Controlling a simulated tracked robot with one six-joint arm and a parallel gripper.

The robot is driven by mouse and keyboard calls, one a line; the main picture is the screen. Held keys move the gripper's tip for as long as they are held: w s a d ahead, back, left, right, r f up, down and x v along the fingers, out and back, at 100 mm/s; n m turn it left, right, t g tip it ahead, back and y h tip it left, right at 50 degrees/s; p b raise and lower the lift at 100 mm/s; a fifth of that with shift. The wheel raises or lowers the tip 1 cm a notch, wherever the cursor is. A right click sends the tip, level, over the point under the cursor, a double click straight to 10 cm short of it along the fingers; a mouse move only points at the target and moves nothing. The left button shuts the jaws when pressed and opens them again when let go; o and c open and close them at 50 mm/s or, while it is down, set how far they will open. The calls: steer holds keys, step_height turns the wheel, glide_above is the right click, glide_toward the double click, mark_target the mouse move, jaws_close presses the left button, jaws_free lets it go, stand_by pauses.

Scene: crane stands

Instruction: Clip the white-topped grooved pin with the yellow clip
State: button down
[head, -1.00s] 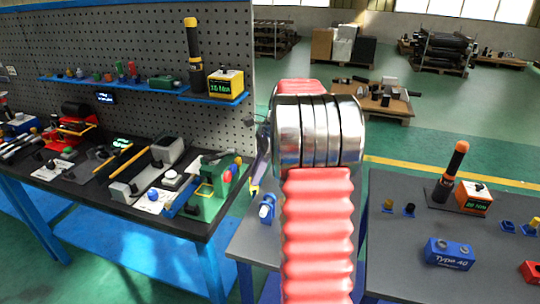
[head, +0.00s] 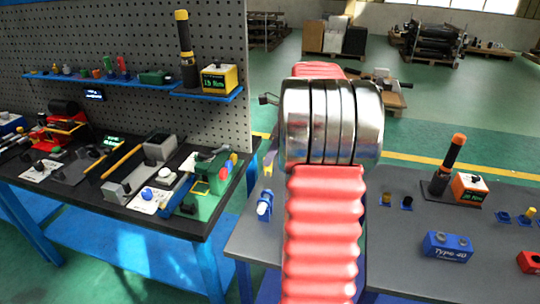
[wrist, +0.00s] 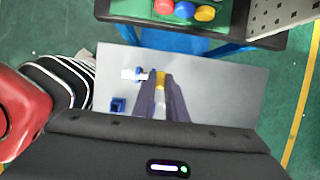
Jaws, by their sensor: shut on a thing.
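The yellow clip (wrist: 161,78) is held between the dark fingertips of my gripper (wrist: 161,86) in the wrist view. In the head view the yellow clip (head: 268,164) shows just left of my arm, which hides most of my gripper. A white-topped pin with blue (wrist: 132,73) shows just left of the clip in the wrist view, apart from it as far as I can tell. In the head view this white and blue piece (head: 264,205) is on the grey table, below the clip in the picture. Its groove is too small to make out.
A blue square holder (wrist: 118,105) sits on the grey table (wrist: 225,95). A black-topped bench (head: 125,212) with several tools stands at left. At right are a blue "Type 40" block (head: 447,247) and an orange display box (head: 470,188). My red arm blocks the middle.

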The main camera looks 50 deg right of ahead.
steer(key=shift+f, duration=1.8)
steer(key=shift+f, duration=0.15)
steer(key=shift+f, duration=0.75)
steer(key=shift+f, duration=1.75)
stand_by(0.8)
steer(key=c, duration=1.7)
jaws_free()
steer(key=shift+v, duration=2.5)
